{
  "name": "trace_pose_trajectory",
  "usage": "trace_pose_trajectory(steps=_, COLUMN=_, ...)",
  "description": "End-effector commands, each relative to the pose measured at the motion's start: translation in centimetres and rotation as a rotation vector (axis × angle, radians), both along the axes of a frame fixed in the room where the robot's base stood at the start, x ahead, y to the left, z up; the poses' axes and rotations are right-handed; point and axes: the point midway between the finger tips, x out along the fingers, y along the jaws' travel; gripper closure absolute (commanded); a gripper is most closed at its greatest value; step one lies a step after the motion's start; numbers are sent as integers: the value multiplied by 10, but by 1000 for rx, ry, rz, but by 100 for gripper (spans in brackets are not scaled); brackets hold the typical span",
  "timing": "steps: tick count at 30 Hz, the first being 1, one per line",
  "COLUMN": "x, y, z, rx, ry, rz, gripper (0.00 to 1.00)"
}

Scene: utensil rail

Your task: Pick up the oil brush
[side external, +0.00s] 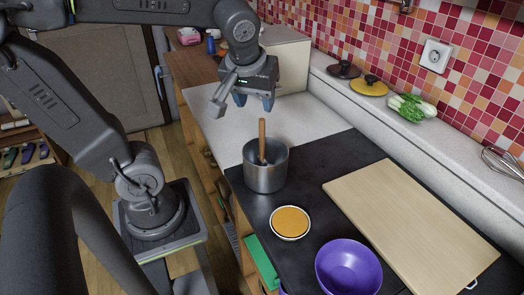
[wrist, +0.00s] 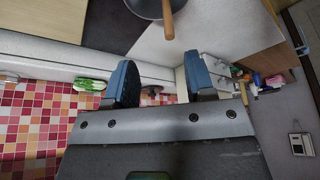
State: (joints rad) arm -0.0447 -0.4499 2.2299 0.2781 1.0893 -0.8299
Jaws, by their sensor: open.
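A wooden handle (side external: 262,139) stands up nearly upright out of a metal pot (side external: 267,178). Its lower end is hidden in the pot, so I cannot tell for sure that it is the oil brush. My gripper (side external: 255,101) is open and empty, with blue fingers, above the pale counter behind the pot and above the handle's tip in the picture. The wrist view shows the handle (wrist: 168,20) and part of the pot (wrist: 142,7) at the top edge, beyond the open fingers of my gripper (wrist: 160,80).
A cutting board (side external: 410,215) lies right of the pot. A dish with orange contents (side external: 290,222) and a purple bowl (side external: 348,268) stand in front. Lids (side external: 370,86), a green vegetable (side external: 408,107) and a whisk (side external: 502,163) lie on the back ledge. The pale counter (side external: 215,115) is mostly clear.

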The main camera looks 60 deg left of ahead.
Motion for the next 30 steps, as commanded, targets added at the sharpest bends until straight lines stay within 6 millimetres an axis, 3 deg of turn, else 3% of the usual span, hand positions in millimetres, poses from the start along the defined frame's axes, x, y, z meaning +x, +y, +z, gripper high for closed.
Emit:
trace_pose_trajectory(steps=3, x=9, y=11, z=2, rx=11, ry=0, rz=140, gripper=50)
trace_pose_trajectory(steps=8, x=14, y=18, z=-4, rx=17, ry=-3, rz=208, gripper=50)
trace_pose_trajectory(steps=18, x=27, y=38, z=-61, rx=15, ry=-2, rz=207, gripper=50)
trace_pose_trajectory(steps=30, x=38, y=51, z=-96, rx=14, ry=0, rz=205, gripper=50)
